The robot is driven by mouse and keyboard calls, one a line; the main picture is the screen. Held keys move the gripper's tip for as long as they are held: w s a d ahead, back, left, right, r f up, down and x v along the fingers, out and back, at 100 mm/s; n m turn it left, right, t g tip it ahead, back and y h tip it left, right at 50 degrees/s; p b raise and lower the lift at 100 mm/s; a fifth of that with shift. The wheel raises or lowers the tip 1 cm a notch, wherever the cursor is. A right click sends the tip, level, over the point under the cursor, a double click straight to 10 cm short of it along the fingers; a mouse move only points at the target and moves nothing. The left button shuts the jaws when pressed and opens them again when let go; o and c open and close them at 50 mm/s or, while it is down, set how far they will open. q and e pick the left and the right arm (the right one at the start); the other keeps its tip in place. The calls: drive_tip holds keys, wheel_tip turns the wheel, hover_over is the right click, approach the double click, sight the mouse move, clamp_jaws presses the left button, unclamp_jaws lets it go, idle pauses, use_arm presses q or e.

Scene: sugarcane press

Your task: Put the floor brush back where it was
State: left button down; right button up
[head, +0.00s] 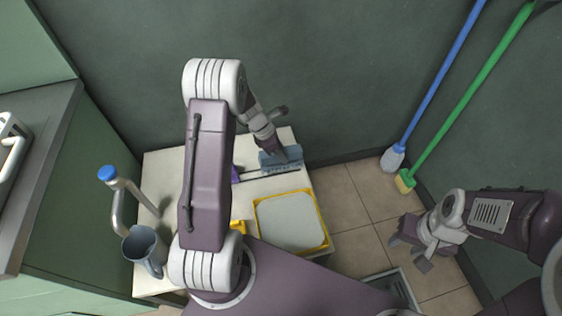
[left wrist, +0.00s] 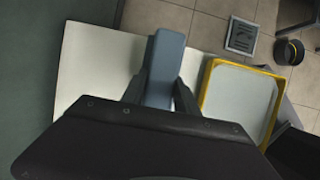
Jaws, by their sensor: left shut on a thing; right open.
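A blue-grey brush (head: 283,158) is at the back right corner of the white table. My left gripper (head: 274,148) reaches down from above and is shut on it. In the left wrist view its blue block (left wrist: 165,62) shows between the two dark fingers. I cannot tell whether it touches the table top. A green-handled brush (head: 405,182) and a blue-handled one (head: 393,158) stand on the floor at the right, their handles leaning up along the wall. My right gripper (head: 410,257) is open and empty above the floor at the right.
The white table (head: 165,173) carries a yellow-rimmed tray (head: 322,218), a grey jug (head: 146,250) and a blue-capped metal pipe (head: 118,182). A dark rod-like thing (head: 262,173) lies near the brush.

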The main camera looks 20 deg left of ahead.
use_arm(q)
wheel_tip(320, 180, down, 4)
drive_tip(key=b, duration=0.2)
drive_tip(key=shift+b, duration=0.4)
drive_tip(key=shift+f, duration=0.2)
drive_tip(key=shift+w+r, duration=0.1)
drive_tip(key=shift+r, duration=0.05)
drive_tip(key=shift+f, duration=0.35)
drive_tip(key=c, duration=0.9)
unclamp_jaws()
drive_tip(key=shift+r, duration=0.2)
